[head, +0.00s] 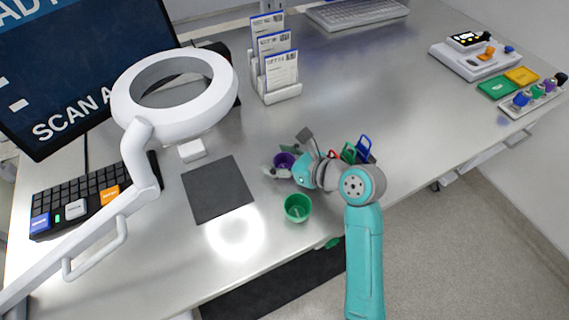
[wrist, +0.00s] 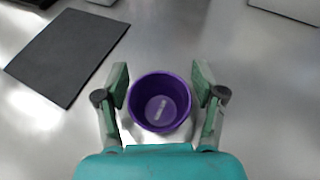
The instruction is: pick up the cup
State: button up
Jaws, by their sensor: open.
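A purple cup (wrist: 160,103) stands upright on the metal table, between the two open fingers of my gripper (wrist: 161,88) in the wrist view. A small gap shows on each side of it. A pale mark lies on its inside bottom. In the head view the purple cup (head: 284,161) is partly hidden by my gripper (head: 277,162). A second cup, green (head: 298,208), stands nearer the table's front edge with a pale mark inside.
A dark square mat (head: 218,188) lies left of the cups, under a white ring lamp (head: 176,90). Red, green and blue items (head: 357,150) stand just right of my gripper. A card rack (head: 275,68) stands behind. A keyboard (head: 95,193) lies at left.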

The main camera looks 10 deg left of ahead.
jog(key=shift+w+a+f, duration=0.1)
jog(key=shift+a, duration=0.1)
jog(key=c, duration=1)
jog(key=shift+c, duration=0.9)
